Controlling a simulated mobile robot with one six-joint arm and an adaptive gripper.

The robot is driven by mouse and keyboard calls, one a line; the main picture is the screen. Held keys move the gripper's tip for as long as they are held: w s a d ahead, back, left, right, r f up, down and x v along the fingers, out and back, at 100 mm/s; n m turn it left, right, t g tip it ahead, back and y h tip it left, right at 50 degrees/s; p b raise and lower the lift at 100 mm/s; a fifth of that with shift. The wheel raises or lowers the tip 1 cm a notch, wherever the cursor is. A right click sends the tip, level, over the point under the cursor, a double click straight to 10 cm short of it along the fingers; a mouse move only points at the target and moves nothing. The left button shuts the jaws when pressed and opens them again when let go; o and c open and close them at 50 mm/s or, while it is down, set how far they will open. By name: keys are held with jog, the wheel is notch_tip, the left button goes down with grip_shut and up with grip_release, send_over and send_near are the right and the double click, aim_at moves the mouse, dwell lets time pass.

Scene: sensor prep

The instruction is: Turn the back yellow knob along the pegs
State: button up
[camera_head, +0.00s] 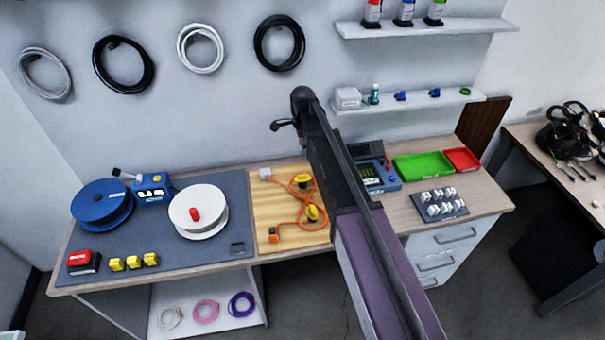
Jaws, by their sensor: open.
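The back yellow knob (303,180) sits near the far edge of a light wooden board (285,205), at its right side. A front yellow knob (313,213) sits nearer on the same board. An orange cable (283,218) winds around the board past both knobs. The pegs and the back knob's exact angle are too small to tell. My gripper (283,125) is a small dark shape at the top end of my arm. It is open and empty, up and left of the back knob in the picture and apart from it.
My arm crosses just right of the board and partly hides a blue meter (378,175). A white reel (197,212) and a blue reel (102,205) stand on the dark mat at left. Green and red trays (423,166) lie at right. Shelves (420,102) hang above.

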aim_at(303, 175)
jog(key=shift+f, duration=0.1)
notch_tip(303, 175, down, 14)
jog(key=b, duration=1.3)
jog(key=shift+r+b, duration=0.2)
jog(key=shift+b, duration=0.2)
grip_shut()
